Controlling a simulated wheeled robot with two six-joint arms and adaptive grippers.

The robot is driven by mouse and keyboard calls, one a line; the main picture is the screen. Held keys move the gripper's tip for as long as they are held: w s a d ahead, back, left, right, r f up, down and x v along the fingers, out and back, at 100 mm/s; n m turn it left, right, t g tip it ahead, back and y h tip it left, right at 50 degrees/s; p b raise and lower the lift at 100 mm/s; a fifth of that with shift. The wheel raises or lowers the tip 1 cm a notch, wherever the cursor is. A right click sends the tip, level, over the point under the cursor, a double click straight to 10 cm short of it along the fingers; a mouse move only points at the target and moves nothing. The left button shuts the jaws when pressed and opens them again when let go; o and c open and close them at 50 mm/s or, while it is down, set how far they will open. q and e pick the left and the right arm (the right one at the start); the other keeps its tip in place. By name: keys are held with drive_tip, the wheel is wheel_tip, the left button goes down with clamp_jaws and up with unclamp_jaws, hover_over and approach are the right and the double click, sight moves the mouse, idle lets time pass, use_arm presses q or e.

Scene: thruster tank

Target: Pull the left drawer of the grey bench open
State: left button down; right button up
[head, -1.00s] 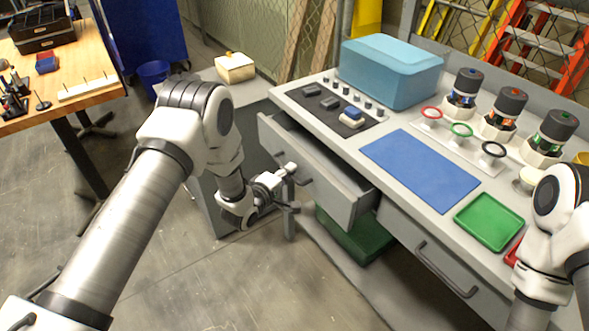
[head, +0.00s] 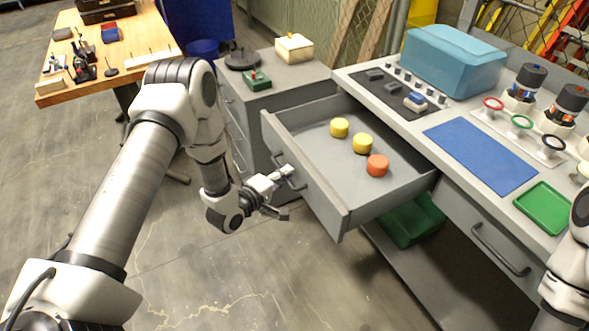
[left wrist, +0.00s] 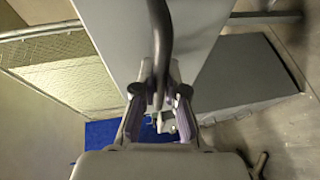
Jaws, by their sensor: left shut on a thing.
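The left drawer (head: 318,199) of the grey bench (head: 412,127) stands well open in the head view. Two yellow round pieces (head: 339,127) and an orange one (head: 377,165) lie inside it. My left gripper (head: 284,180) is at the drawer's front and shut on its dark bar handle (head: 291,177). In the left wrist view the handle (left wrist: 160,45) runs between the two fingers (left wrist: 158,100). My right arm (head: 565,262) shows at the right edge, but its gripper is out of view.
The bench top holds a teal case (head: 452,60), a blue mat (head: 480,155) and a green tray (head: 543,208). A green bin (head: 412,220) is below the drawer. A grey cabinet (head: 290,75) stands left of the bench. The floor (head: 230,275) before the drawer is clear.

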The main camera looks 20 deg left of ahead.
use_arm(q)
drive_tip(key=shift+s+a, duration=0.2)
drive_tip(key=c, duration=1.2)
unclamp_jaws()
drive_tip(key=v, duration=1.2)
